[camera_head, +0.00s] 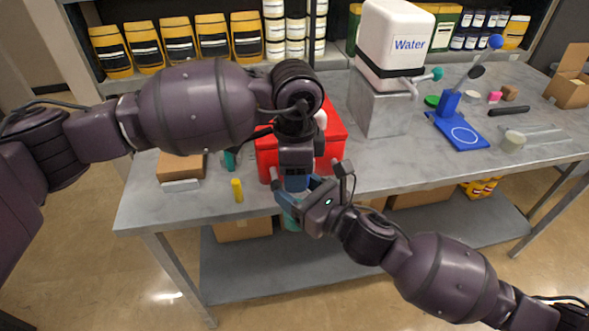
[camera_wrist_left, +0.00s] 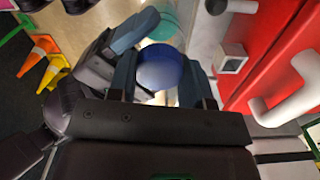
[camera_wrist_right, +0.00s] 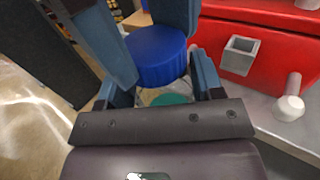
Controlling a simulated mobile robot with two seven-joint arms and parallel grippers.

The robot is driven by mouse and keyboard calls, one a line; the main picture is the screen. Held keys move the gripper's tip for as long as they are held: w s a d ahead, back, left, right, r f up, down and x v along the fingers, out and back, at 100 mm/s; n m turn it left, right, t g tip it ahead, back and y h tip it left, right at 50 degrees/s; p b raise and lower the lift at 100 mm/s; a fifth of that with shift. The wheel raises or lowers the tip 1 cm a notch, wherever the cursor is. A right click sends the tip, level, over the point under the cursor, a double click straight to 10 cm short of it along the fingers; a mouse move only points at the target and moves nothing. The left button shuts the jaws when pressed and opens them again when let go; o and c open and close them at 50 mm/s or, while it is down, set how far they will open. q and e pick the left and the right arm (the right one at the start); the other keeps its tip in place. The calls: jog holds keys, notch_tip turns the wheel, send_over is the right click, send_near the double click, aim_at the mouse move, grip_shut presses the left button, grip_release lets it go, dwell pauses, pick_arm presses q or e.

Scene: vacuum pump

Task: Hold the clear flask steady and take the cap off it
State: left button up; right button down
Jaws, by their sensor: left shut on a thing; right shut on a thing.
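In the right wrist view the blue, ribbed cap (camera_wrist_right: 158,58) sits just above the clear flask (camera_wrist_right: 150,94). I cannot tell if it is still seated on the flask's neck. My left gripper (camera_head: 296,186) points down from above, shut on the cap, which also shows between its fingers in the left wrist view (camera_wrist_left: 160,70). My right gripper (camera_head: 284,196) comes in from below right and is shut around the flask, beneath the left one. The flask is held off the table by its front edge. In the head view both are mostly hidden by the grippers.
A red machine (camera_head: 335,140) with a white handle (camera_wrist_left: 292,95) stands close behind the grippers. A yellow bottle (camera_head: 237,190) and a brown box (camera_head: 181,165) stand to the left. A white water container (camera_head: 393,45) and a blue stand (camera_head: 460,132) are to the right.

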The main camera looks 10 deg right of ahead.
pick_arm(q)
jog(key=shift+s+d+r, duration=0.15)
jog(key=shift+d, duration=0.15)
jog(key=o, duration=1)
jog(key=shift+a, duration=0.15)
